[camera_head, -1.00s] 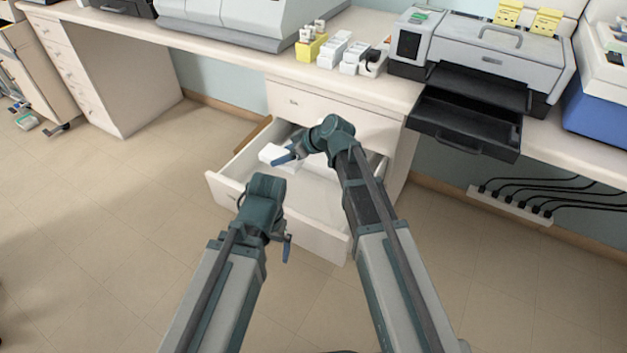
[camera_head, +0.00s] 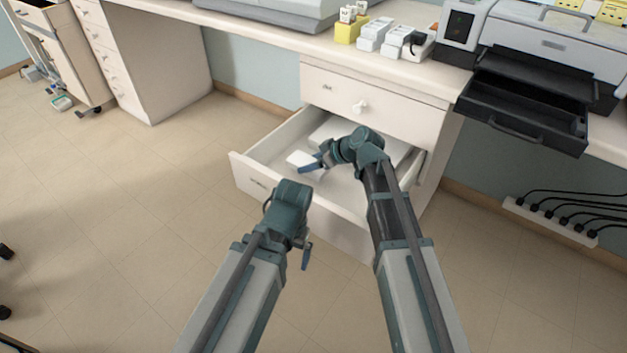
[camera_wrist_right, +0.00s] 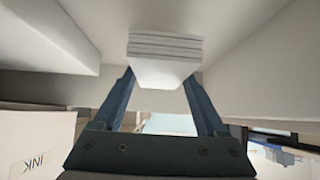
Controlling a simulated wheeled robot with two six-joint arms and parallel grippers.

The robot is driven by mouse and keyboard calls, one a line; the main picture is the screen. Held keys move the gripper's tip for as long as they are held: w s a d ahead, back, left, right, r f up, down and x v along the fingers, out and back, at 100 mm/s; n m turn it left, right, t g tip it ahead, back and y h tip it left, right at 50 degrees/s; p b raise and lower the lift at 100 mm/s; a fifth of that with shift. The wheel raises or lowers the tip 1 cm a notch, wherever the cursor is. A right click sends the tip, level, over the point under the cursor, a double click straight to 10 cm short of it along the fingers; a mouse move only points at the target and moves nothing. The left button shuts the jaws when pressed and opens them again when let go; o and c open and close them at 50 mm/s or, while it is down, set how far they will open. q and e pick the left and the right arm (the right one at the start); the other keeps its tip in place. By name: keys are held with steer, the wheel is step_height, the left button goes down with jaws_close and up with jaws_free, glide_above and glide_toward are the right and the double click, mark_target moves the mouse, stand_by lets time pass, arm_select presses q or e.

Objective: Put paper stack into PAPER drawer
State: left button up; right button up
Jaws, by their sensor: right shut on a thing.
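The white paper stack (camera_head: 301,158) is in my right gripper (camera_head: 313,165), over the inside of the open lower drawer (camera_head: 268,185), near its left front part. In the right wrist view the stack (camera_wrist_right: 165,60) shows as several thin white layers between the two blue fingers of my right gripper (camera_wrist_right: 163,85). I cannot tell whether the stack touches the drawer floor. The label on the drawer front is too small to read. My left gripper (camera_head: 305,255) hangs in front of the drawer, away from the stack; its jaw state is unclear.
A white block (camera_head: 330,132) lies at the back of the drawer. A closed drawer (camera_head: 385,105) is above. A printer with a black tray (camera_head: 525,115) stands at right. The right wrist view shows a panel marked INK (camera_wrist_right: 38,150).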

steer(key=shift+f+b, duration=1.9)
steer(key=shift+f, duration=0.35)
steer(key=shift+r, duration=0.15)
steer(key=o, duration=1.4)
steer(key=shift+r, duration=0.1)
steer(key=p+v, duration=0.8)
steer(key=v, duration=0.4)
